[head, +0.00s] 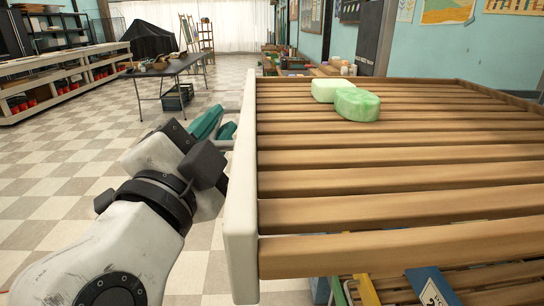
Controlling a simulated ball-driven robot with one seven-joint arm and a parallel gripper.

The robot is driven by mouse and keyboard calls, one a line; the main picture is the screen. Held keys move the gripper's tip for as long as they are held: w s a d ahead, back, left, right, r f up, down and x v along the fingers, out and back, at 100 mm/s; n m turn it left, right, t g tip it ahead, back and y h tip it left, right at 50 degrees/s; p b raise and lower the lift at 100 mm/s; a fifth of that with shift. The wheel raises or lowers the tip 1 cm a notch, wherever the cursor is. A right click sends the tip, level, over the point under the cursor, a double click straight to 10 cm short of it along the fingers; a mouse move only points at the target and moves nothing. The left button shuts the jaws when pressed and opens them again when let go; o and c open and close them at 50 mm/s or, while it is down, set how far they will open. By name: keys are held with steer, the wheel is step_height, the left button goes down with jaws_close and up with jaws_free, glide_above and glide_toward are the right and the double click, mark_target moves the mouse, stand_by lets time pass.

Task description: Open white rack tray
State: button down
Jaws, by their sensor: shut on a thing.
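The white rack tray (243,190) fills the right of the head view. It has a tall white front panel and a bed of brown wooden slats. A pale cream-green soap bar (326,91) and a green soap bar (357,104) lie on its far slats, touching or nearly so in the picture. My gripper (226,124), with teal fingers, is at the outer left face of the white panel, shut on what looks like its handle. The grip itself is mostly hidden by the fingers and wrist.
Below the tray is another slatted level with a blue piece (432,287) and a yellow piece (366,290). A dark table (178,66) stands farther back on the left, and white shelving (60,80) runs along the left. The checkered floor between is clear.

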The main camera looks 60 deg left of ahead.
steer(key=shift+s+a+f+b, duration=0.1)
steer(key=shift+s+a+b, duration=0.25)
steer(key=shift+s, duration=0.5)
steer(key=shift+s+a+b, duration=0.3)
steer(key=shift+s+a, duration=0.05)
steer(key=shift+s, duration=0.45)
steer(key=shift+s+a+f+b, duration=0.1)
steer(key=shift+s+a+b, duration=0.25)
steer(key=shift+s, duration=0.5)
steer(key=c, duration=1.4)
jaws_free()
steer(key=shift+c, duration=0.2)
steer(key=shift+r, duration=0.1)
steer(key=v, duration=1)
steer(key=shift+s+d+b, duration=0.25)
steer(key=shift+d+b, duration=0.05)
steer(key=shift+b, duration=0.05)
